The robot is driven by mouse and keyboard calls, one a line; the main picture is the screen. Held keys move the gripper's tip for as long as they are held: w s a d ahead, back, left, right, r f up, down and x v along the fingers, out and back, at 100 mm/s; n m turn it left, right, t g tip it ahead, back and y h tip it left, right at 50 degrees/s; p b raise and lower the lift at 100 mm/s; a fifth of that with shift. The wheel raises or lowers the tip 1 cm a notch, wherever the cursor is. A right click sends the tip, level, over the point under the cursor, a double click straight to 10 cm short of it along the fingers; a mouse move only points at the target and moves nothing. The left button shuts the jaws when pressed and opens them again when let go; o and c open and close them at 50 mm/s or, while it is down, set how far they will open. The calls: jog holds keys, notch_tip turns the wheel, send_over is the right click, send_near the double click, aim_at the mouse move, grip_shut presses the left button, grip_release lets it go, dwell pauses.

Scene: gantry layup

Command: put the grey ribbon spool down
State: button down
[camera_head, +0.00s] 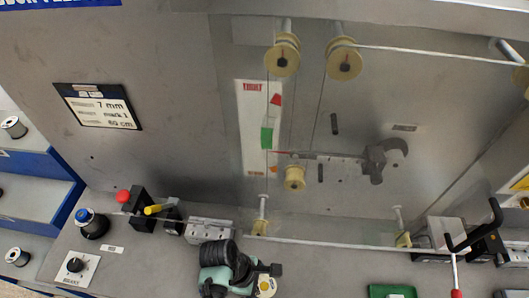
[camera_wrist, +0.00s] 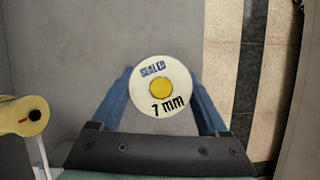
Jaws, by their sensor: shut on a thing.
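My gripper (camera_wrist: 155,100) is shut on a spool (camera_wrist: 153,72), with one blue finger on each side. The spool's round white face has a yellow centre and reads "SEALED" and "7 mm". Its ribbon is hidden beneath this face, so I cannot tell its colour. In the head view the spool (camera_head: 266,287) shows as a small pale disc with a yellow centre at the bottom, beside my teal and black wrist. A grey surface (camera_wrist: 60,50) lies behind it in the wrist view; I cannot tell whether the spool touches it.
A yellow roller (camera_wrist: 22,116) is left of my gripper. The grey panel carries several yellow rollers (camera_head: 282,57), a line and a gauge (camera_head: 375,160). Blue shelves (camera_head: 35,215) with spools stand left. Knobs (camera_head: 92,222) and a black-handled lever (camera_head: 480,230) rise from the bench.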

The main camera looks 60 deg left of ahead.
jog(key=shift+w+f, duration=0.1)
jog(key=shift+f, duration=1.05)
jog(key=shift+f, duration=0.15)
grip_release()
jog(key=shift+r, duration=0.25)
jog(key=v, duration=1.2)
jog(key=shift+f, duration=0.15)
